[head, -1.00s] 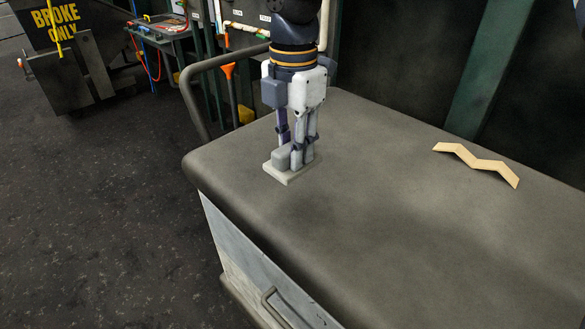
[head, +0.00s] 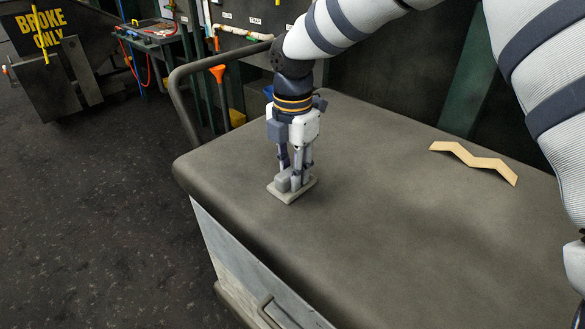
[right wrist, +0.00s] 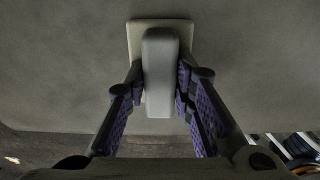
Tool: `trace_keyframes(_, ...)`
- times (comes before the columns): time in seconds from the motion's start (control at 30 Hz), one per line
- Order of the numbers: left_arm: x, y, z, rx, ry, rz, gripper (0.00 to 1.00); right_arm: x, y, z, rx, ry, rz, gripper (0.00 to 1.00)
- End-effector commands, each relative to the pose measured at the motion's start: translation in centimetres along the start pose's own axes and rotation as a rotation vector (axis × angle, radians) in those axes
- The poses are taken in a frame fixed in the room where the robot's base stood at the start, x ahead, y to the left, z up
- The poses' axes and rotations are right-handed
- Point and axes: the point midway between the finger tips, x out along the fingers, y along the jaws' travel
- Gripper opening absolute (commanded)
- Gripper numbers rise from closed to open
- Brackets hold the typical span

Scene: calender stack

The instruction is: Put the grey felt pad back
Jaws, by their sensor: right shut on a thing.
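My right gripper (head: 294,178) points down over the dark cart top, with its fingers shut on a grey block. The block (right wrist: 160,72) stands on a pale, flat, square plate (right wrist: 133,40). I take the block and plate together as the grey felt pad (head: 288,197). In the right wrist view a finger presses each side of the block, and the plate shows beyond it. In the head view the plate is level, at or just above the cart top; I cannot tell if it touches. My left gripper is not in view.
The cart top (head: 390,230) is mostly clear. A tan zigzag strip (head: 472,160) lies at its right. A dark rail (head: 180,105) rises at the cart's left end, with an orange-topped tool (head: 217,74) behind it. A dark broke bin (head: 55,75) stands at the far left.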

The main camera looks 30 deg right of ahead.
Motion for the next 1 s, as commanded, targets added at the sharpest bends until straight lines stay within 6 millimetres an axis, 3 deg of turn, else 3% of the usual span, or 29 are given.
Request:
trace_keyframes(0.03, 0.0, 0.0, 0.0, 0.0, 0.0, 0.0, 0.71, 0.1, 0.0, 0.0, 0.0, 0.0, -0.001, 0.29)
trace_keyframes(0.1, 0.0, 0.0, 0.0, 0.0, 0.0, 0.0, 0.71, 0.1, 0.0, 0.0, 0.0, 0.0, -0.001, 0.43)
trace_keyframes(0.43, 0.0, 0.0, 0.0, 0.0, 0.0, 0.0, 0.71, -0.4, 0.0, 0.0, 0.0, 0.0, 0.0, 0.43)
trace_keyframes(0.8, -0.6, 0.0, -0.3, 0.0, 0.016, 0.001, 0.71, -9.6, 0.1, 0.0, 0.001, -0.002, 0.004, 0.43)
trace_keyframes(1.0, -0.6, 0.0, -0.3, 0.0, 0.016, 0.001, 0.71, -12.1, 0.0, 0.0, 0.0, 0.0, 0.0, 0.43)
